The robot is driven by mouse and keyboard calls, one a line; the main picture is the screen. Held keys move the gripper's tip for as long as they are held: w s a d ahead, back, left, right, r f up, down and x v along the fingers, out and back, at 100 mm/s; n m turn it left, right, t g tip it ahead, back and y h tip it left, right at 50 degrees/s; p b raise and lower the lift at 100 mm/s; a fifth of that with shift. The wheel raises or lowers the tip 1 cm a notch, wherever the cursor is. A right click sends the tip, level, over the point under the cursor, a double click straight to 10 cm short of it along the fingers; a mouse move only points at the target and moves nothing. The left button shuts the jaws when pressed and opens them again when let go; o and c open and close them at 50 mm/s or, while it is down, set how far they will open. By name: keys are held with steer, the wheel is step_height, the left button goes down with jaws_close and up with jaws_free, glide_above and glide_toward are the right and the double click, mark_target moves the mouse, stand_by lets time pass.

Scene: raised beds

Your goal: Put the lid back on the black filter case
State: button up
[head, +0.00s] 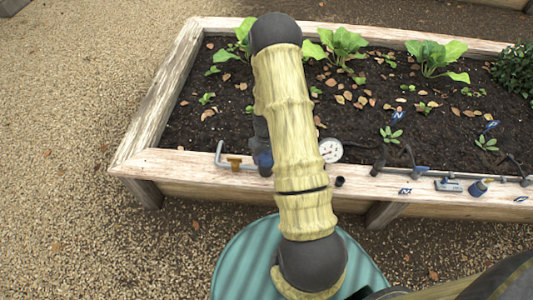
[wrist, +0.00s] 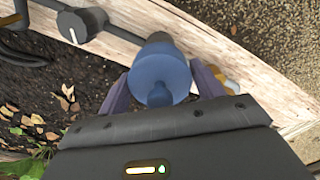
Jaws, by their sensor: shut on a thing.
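My gripper (wrist: 158,90) is shut on a blue round part with a small knob, which looks like the lid (wrist: 172,65). One finger is on each side of it. A dark round piece (wrist: 160,38) shows just past the lid's far edge, above the wooden rim; it may be the black filter case, mostly hidden behind the lid. I cannot tell whether the two touch. In the head view, my gripper (head: 263,157) is low over the bed's front rim, mostly hidden by my arm, with a bit of blue showing there.
The wooden rim (head: 175,163) carries a brass-coloured tap with a grey pipe (head: 233,162) left of my gripper. A white-faced gauge (head: 330,150), a small black cup (head: 339,181) and black pipes with blue fittings (head: 421,171) lie to the right. Soil and plants lie behind.

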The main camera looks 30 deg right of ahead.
stand_by(0.3)
steer(key=o, duration=1.2)
steer(key=shift+r, duration=0.1)
steer(key=shift+w+r+p, duration=0.2)
steer(key=shift+r+p, duration=0.45)
steer(key=shift+s+d+r+p, duration=0.15)
steer(key=shift+r+p, duration=0.2)
steer(key=shift+r, duration=0.05)
steer(key=shift+a+r+p, duration=0.25)
steer(key=shift+r+p, duration=0.25)
steer(key=shift+r, duration=0.1)
steer(key=shift+d+r+p, duration=0.1)
steer(key=shift+r+p, duration=1.35)
steer(key=shift+r, duration=0.35)
